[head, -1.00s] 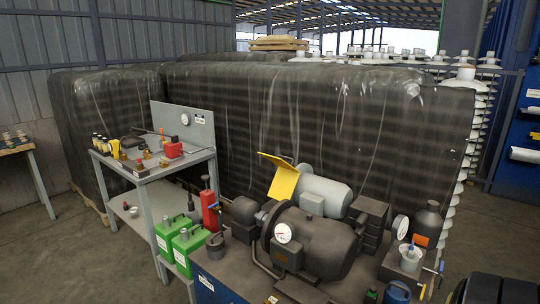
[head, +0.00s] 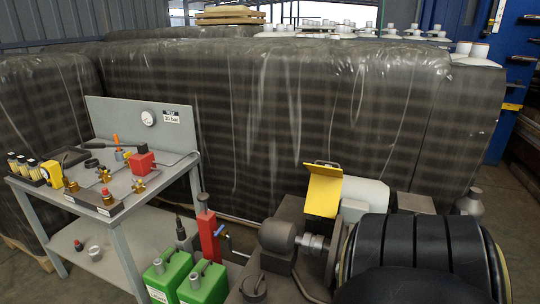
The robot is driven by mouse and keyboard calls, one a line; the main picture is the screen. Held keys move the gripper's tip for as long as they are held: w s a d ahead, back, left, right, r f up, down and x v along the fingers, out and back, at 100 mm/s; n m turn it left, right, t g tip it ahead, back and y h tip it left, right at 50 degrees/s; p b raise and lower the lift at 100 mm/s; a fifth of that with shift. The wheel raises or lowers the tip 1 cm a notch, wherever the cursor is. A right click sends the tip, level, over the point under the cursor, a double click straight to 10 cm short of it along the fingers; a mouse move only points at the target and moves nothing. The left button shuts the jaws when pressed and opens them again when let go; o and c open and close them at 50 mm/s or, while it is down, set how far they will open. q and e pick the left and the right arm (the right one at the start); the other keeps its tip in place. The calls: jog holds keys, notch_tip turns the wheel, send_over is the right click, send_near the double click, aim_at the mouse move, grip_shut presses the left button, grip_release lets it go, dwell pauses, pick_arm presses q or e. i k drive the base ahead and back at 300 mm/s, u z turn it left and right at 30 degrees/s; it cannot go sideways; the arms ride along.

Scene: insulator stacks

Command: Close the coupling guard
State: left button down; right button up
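The yellow coupling guard (head: 323,194) stands tilted up and open above the machine, right of centre in the head view. Below it the bare metal coupling (head: 312,243) shows, beside a dark round pump body (head: 278,237). A light grey motor (head: 366,194) lies behind and to the right of the guard. A large black ribbed arm part, which seems to be mine, fills the lower right and hides much of the machine. Neither of my grippers is in view.
A grey test bench (head: 130,190) with small valves, gauges and a red box (head: 143,164) stands at the left. Green cans (head: 203,283) and a red cylinder (head: 208,235) are between it and the machine. Wrapped stacks (head: 270,110) close off the back.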

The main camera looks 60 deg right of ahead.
aim_at(325, 186)
jog(key=i, duration=1.45)
jog(key=z, duration=3.9)
